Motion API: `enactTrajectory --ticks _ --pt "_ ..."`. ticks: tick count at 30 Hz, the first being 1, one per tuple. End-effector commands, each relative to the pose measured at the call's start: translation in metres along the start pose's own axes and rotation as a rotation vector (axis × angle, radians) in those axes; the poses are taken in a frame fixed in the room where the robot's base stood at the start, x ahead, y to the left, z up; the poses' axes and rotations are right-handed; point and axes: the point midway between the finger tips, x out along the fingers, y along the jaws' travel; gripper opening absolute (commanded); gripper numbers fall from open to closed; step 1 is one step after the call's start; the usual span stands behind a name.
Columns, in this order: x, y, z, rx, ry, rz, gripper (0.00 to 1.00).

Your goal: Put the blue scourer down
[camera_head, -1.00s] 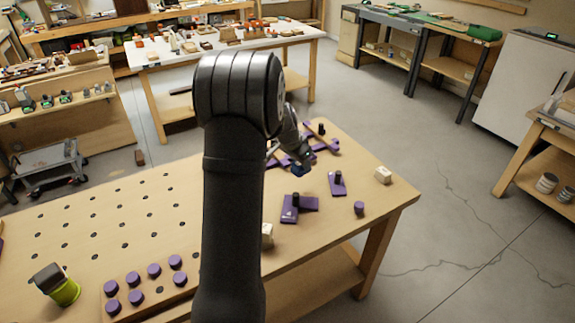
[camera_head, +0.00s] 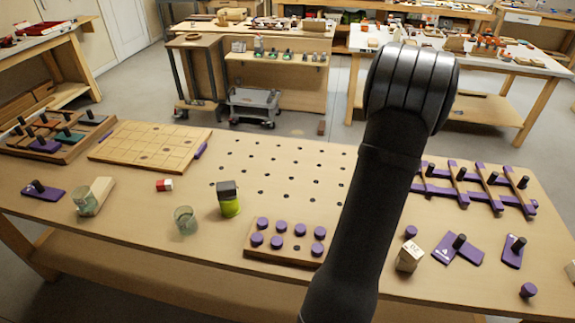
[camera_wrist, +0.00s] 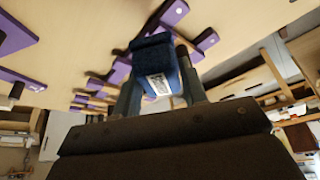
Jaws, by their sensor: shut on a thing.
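The blue scourer (camera_wrist: 154,58), dark blue with a small white label, is held in the wrist view. My gripper (camera_wrist: 158,80) is shut on it, one finger on each side. The purple pieces and pale tabletop show beyond it, tilted in this view. In the head view my arm hides the gripper and the scourer, so the scourer's height above the bench cannot be told.
The bench carries a tray of purple discs (camera_head: 256,251), a green-and-black item (camera_head: 229,198), glass jars (camera_head: 185,219), a gridded board (camera_head: 150,147), a white block (camera_head: 409,256) and a purple rack (camera_head: 480,187). The perforated middle area (camera_head: 285,165) is largely clear.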

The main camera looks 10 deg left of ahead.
Motion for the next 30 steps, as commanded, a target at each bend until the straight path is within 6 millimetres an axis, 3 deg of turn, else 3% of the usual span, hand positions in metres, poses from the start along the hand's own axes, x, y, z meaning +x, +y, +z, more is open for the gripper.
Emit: enactTrajectory --ticks 1,3,8,15,24,30 --pt "-0.003 -0.03 0.008 -0.064 0.0 -0.028 0.16" --pt "-0.007 -0.067 0.019 -0.154 0.0 -0.065 0.16" --pt "-0.021 -0.147 0.051 -0.356 0.0 -0.149 0.16" --pt "-0.049 -0.258 0.117 -0.657 0.0 -0.274 0.16" --pt "-0.096 -0.373 0.223 -1.023 0.0 -0.426 0.16" --pt "-0.122 -0.421 0.285 -1.209 -0.001 -0.502 0.16"
